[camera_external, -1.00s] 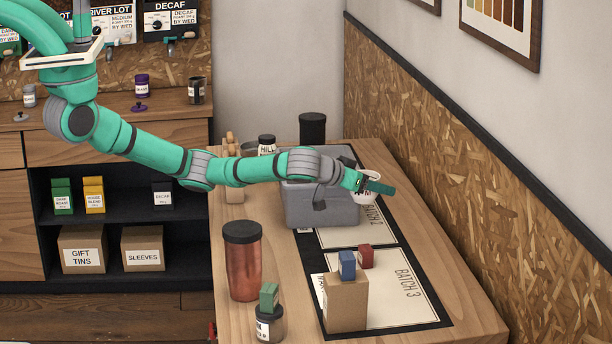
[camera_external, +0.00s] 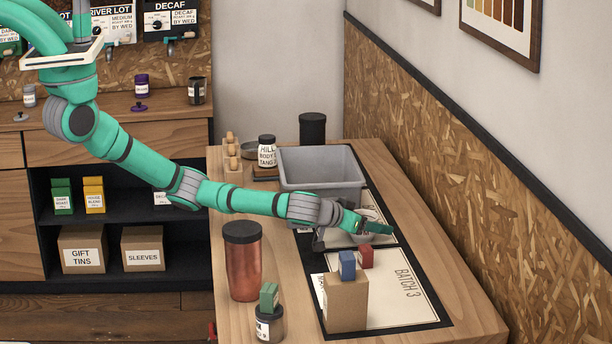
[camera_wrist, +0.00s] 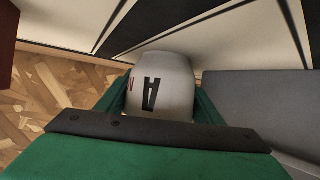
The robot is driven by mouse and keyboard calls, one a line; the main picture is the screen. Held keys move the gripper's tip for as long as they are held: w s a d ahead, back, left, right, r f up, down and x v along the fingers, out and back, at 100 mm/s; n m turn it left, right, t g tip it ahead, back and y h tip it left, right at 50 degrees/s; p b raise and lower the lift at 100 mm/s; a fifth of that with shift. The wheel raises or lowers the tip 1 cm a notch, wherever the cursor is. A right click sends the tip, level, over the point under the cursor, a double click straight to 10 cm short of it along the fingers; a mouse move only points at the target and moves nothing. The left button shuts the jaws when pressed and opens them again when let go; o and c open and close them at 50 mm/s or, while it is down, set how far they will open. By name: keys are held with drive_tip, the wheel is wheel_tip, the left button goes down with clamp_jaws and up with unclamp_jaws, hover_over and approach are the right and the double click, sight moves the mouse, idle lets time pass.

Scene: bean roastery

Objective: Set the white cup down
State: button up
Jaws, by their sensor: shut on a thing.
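The white cup (camera_wrist: 160,88) with a dark letter on its side sits between the fingers of my gripper (camera_wrist: 158,108) in the wrist view. My gripper is shut on it. In the outside view my gripper (camera_external: 374,227) is low over the mat (camera_external: 392,250), in front of the grey bin and behind the small red block. There the cup is mostly hidden by my gripper. I cannot tell whether its base touches the mat.
The grey bin (camera_external: 320,175) stands just behind my gripper. A red block (camera_external: 366,257) and a cardboard box (camera_external: 346,305) topped by a blue block (camera_external: 347,265) are close in front. A copper canister (camera_external: 243,272) stands left. The BATCH 3 panel (camera_external: 405,300) has bare room.

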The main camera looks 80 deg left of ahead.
drive_tip(key=o, duration=1.2)
drive_tip(key=shift+r, duration=0.1)
drive_tip(key=v, duration=1.1)
drive_tip(key=shift+s, duration=0.25)
drive_tip(key=shift+s+d+r, duration=0.15)
drive_tip(key=shift+d, duration=0.1)
drive_tip(key=shift+d, duration=0.1)
